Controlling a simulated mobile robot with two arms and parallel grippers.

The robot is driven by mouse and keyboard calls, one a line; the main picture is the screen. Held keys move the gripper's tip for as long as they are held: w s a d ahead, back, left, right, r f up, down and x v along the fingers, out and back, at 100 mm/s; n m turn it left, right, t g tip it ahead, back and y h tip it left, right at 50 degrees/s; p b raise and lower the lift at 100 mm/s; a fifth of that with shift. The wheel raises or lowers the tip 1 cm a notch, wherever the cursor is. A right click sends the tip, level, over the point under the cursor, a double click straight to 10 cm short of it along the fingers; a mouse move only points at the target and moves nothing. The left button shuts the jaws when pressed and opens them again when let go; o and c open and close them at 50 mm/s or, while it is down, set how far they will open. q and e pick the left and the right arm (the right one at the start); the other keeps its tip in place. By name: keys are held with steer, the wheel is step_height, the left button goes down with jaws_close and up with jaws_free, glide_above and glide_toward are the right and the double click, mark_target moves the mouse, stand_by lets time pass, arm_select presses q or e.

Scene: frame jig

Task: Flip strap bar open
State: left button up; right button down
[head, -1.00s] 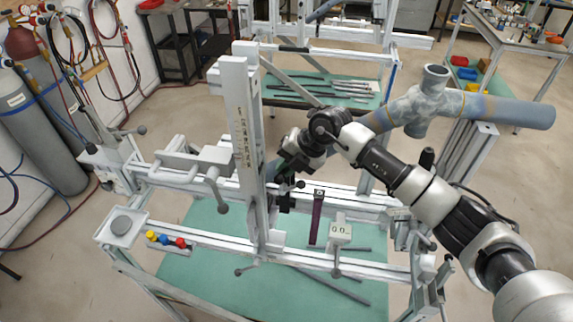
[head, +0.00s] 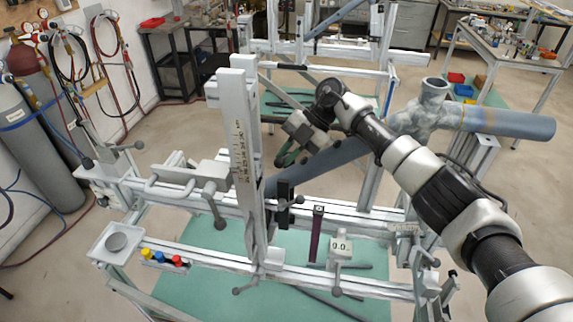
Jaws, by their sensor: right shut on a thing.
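My right arm reaches in from the right, and its gripper (head: 287,158) is just behind the upright post, above the rear rail. It is shut on a dark, narrow piece that seems to be the strap bar; the arm's wrist hides most of it. A blue-grey pipe (head: 340,157) with a branched joint (head: 420,110) runs behind and below the gripper. A black block with a small knobbed lever (head: 285,194) sits on the rail below the gripper, apart from it. My left gripper is not in view.
The pale upright post (head: 245,160) stands close left of the gripper. A grey clamp (head: 190,178) is on the left.

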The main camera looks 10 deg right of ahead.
steer(key=shift+w+d+r+g+y, duration=0.1)
steer(key=shift+w+r+g+y, duration=0.2)
steer(key=shift+r, duration=0.1)
steer(key=c, duration=1.2)
jaws_free()
steer(key=shift+o, duration=0.2)
steer(key=shift+d, duration=0.1)
steer(key=b+v, duration=0.5)
steer(key=v, duration=0.5)
steer(key=shift+d+r, duration=0.2)
steer(key=shift+r, duration=0.1)
